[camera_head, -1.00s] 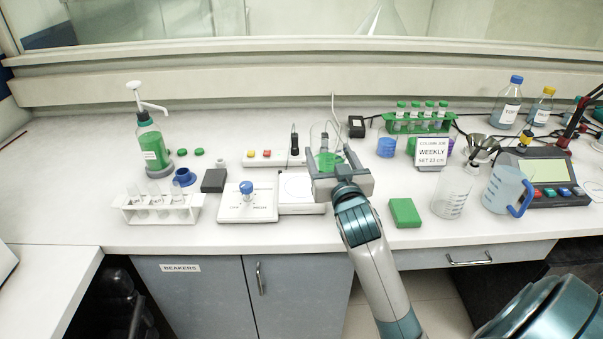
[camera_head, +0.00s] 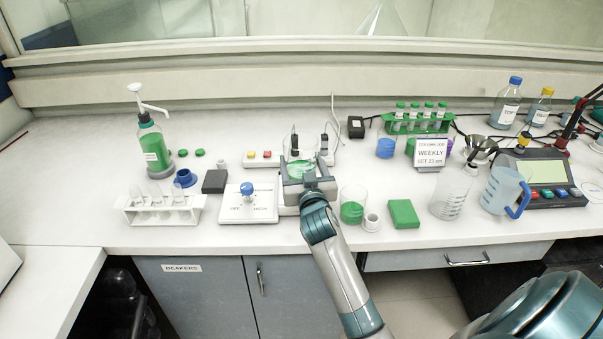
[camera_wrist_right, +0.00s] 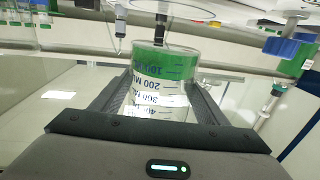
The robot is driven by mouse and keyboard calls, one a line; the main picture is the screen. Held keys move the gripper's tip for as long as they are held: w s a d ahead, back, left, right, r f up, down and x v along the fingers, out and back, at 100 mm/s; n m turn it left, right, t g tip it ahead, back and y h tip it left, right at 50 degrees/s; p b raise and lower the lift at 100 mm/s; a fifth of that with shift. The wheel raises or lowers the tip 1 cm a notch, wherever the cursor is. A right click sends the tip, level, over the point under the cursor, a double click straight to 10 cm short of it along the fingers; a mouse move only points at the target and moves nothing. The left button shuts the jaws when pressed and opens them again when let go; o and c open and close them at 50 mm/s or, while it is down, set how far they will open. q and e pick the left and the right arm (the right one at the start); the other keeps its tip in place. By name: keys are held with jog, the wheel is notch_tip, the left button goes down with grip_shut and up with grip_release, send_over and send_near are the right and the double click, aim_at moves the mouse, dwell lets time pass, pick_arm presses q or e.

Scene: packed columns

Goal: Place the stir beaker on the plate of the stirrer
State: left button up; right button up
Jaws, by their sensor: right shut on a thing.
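The stir beaker (camera_head: 297,168) is clear with green liquid. My right gripper (camera_head: 305,184) is shut on it, with the two fingers along its sides. In the right wrist view the beaker (camera_wrist_right: 160,85) shows its blue volume marks and green band between the fingers. The beaker is over the plate area; the gripper and beaker cover most of the plate. I cannot tell whether the beaker touches it. My left gripper is out of view.
Another beaker with green liquid (camera_head: 352,208) stands right of my gripper, beside a small white cup (camera_head: 371,221) and a green block (camera_head: 404,213). A dark box (camera_head: 214,181) and tube rack (camera_head: 163,210) are left of the stirrer. Black probes (camera_head: 323,146) stand close behind the held beaker.

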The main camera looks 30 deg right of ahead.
notch_tip(320, 180, down, 3)
jog(key=shift+p, duration=0.35)
jog(key=shift+f, duration=0.3)
jog(key=shift+f, duration=0.2)
jog(key=o, duration=1.4)
jog(key=shift+c, duration=0.2)
jog(key=shift+r, duration=0.1)
